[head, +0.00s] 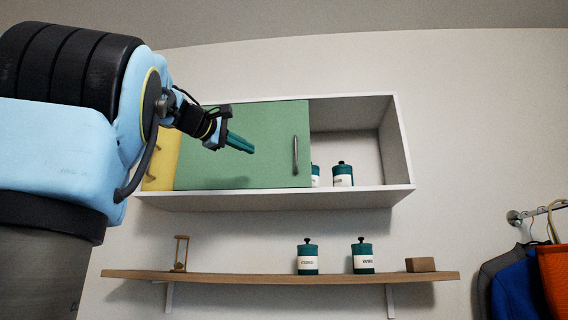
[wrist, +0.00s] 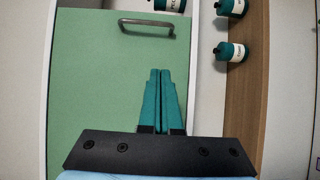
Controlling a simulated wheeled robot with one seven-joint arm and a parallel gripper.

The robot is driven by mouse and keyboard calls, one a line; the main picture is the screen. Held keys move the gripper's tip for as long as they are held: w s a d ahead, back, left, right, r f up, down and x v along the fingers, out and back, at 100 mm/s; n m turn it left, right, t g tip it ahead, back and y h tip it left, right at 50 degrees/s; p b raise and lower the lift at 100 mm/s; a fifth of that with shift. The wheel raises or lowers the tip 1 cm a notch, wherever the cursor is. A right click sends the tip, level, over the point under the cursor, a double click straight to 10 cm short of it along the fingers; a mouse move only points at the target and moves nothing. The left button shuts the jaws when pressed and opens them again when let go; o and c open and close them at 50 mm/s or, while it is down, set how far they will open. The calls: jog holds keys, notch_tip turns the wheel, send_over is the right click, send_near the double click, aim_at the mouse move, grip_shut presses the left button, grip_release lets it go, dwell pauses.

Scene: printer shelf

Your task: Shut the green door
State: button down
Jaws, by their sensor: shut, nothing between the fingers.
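The green door (head: 270,140) is a flat sliding panel on the white wall cabinet (head: 390,192). It covers the middle of the cabinet, and the right part stands open. Its upright metal handle (head: 295,155) is near its right edge; the handle also shows at the top of the wrist view (wrist: 148,24). My gripper (head: 252,150) is shut and empty, with its teal fingers in front of the door, left of the handle. In the wrist view the closed fingers (wrist: 161,72) point toward the handle end and stop short of it. I cannot tell whether they touch the panel.
A yellow door (head: 160,165) is at the cabinet's left, partly behind my arm. Teal canisters (head: 342,175) stand in the open part. A wooden shelf (head: 230,276) below holds an hourglass (head: 180,254), two canisters (head: 307,257) and a brown block (head: 420,264). Clothes (head: 510,285) hang at right.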

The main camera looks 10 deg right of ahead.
jog(key=r, duration=0.1)
jog(key=p, duration=0.5)
send_near(285, 154)
notch_tip(285, 154, down, 2)
jog(key=w+d, duration=0.1)
jog(key=d, duration=0.4)
jog(key=d+p, duration=0.1)
jog(key=shift+s+d+f, duration=0.25)
jog(key=shift+s+f, duration=0.05)
jog(key=shift+f, duration=0.1)
